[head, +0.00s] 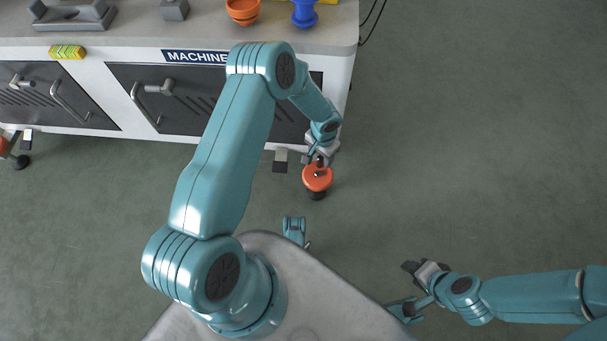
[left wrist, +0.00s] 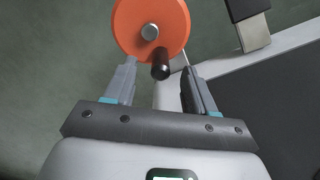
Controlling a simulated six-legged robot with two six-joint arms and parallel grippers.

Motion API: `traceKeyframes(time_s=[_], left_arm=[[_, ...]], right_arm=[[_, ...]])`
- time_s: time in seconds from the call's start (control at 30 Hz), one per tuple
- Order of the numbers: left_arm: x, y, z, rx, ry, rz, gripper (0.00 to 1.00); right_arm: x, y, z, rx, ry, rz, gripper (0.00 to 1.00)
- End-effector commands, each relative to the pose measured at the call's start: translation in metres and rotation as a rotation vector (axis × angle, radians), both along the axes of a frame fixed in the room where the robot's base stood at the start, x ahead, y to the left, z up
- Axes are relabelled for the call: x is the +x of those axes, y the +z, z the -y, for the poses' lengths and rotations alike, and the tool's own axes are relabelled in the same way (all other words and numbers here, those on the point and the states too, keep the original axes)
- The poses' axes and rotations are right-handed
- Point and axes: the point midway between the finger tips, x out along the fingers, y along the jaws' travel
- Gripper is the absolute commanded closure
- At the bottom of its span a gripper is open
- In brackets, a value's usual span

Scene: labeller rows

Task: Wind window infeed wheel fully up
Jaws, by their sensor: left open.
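An orange hand wheel (head: 317,178) with a grey hub sits low beside the right end of the machine. It also shows in the left wrist view (left wrist: 178,22), where a black crank handle (left wrist: 161,66) sticks out from its lower part. My left gripper (head: 321,157) is at the upper side of the wheel. In the left wrist view its open fingers (left wrist: 160,72) stand on either side of the handle in the picture, with nothing clamped; the depth is unclear. My right gripper (head: 426,270) is over the floor at lower right, away from the wheel; its opening is unclear.
The white machine bench (head: 110,50) runs along the top left, with dark panels and handles. Orange (head: 243,8) and blue (head: 304,12) parts stand on it. Another orange wheel (head: 3,146) shows at the left edge. The floor at right is clear.

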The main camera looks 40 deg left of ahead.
Motion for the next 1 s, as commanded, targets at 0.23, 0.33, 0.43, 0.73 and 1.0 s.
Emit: traceKeyframes(time_s=[0.23,0.33,0.43,0.73,1.0], left_arm=[[0.000,0.019,0.000,0.000,-0.001,-0.001,0.45],[0.000,0.025,0.000,0.000,-0.001,0.000,0.45],[0.000,0.032,0.000,0.000,-0.001,0.000,0.45],[0.000,0.041,0.000,0.000,-0.001,0.000,0.45],[0.000,0.041,0.000,0.000,-0.001,0.000,0.15]], right_arm=[[0.000,0.013,0.000,0.000,0.000,0.000,0.57],[0.000,0.017,0.000,0.000,0.000,0.000,0.57],[0.000,0.021,0.000,0.000,0.000,0.000,0.57],[0.000,0.026,0.000,0.000,0.000,0.000,0.57],[0.000,0.026,0.000,0.000,0.000,0.000,0.57]])
